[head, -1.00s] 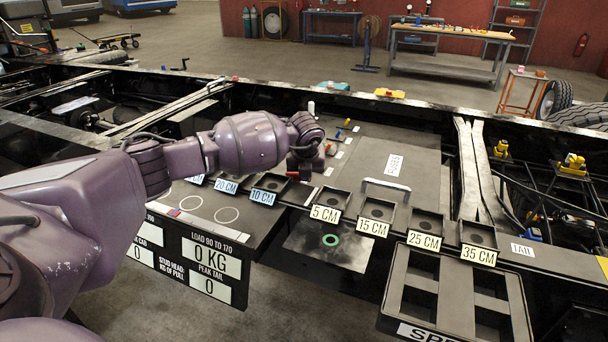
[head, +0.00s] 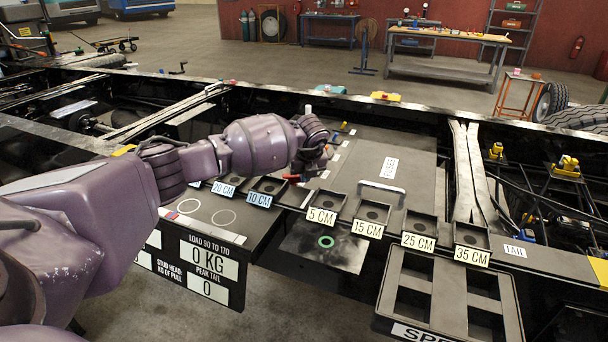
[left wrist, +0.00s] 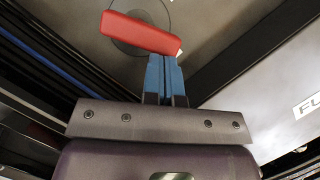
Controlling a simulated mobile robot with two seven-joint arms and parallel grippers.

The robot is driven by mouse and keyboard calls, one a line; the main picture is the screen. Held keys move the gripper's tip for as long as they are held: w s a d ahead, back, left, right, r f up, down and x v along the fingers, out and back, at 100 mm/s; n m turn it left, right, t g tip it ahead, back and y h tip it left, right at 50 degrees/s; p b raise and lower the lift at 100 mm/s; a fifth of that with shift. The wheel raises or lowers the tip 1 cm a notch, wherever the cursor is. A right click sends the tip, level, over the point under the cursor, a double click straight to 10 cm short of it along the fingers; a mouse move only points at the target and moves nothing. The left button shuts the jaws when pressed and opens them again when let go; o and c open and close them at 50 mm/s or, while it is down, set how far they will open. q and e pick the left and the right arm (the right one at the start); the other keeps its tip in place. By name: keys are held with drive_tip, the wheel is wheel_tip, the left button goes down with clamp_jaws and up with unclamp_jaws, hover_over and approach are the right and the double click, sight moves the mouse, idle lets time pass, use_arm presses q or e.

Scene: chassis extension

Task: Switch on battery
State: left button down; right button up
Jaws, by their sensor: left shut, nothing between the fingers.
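The red switch handle (left wrist: 140,33) lies across a round dark base (left wrist: 112,42) in the left wrist view, slightly tilted. In the head view a small red piece, seemingly this handle, shows (head: 291,177) just below the end of my left arm. My left gripper (left wrist: 168,58) is shut, its blue fingers together with nothing between them. Their tips are at the lower edge of the red handle, near its right half; I cannot tell whether they touch. In the head view my wrist hides most of the fingers. My right gripper is in neither view now.
A flat cover with a white label (head: 390,167) and a metal handle (head: 382,188) lies right of my gripper. Labelled trays (head: 322,215) line the front edge. The black chassis rail (head: 400,108) runs behind. A load-readout panel (head: 208,268) hangs below my left arm.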

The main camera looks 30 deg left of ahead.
use_arm(q)
drive_tip(key=shift+w+n+g+y, duration=0.2)
drive_tip(key=shift+w+n+g, duration=0.1)
drive_tip(key=shift+n, duration=0.5)
drive_tip(key=shift+w+n+g+y, duration=0.2)
drive_tip(key=shift+w+n, duration=0.1)
drive_tip(key=shift+n, duration=0.5)
drive_tip(key=shift+w+a+n, duration=0.1)
drive_tip(key=shift+n, duration=0.3)
drive_tip(key=shift+w+a+n+g, duration=0.1)
drive_tip(key=shift+w+n+g, duration=0.15)
drive_tip(key=shift+n+g, duration=0.25)
drive_tip(key=shift+w+a+n+g, duration=0.15)
drive_tip(key=shift+w+n+g, duration=0.1)
drive_tip(key=shift+n, duration=0.55)
drive_tip(key=shift+w+a+n+g, duration=0.15)
drive_tip(key=shift+w+n+g, duration=0.05)
drive_tip(key=shift+n, duration=0.6)
drive_tip(key=shift+w+a+n+g, duration=0.15)
drive_tip(key=shift+w+n+g, duration=0.1)
drive_tip(key=shift+n, duration=0.55)
drive_tip(key=shift+w+a+b, duration=0.15)
drive_tip(key=shift+b, duration=0.2)
drive_tip(key=shift+a, duration=0.1)
idle(2.5)
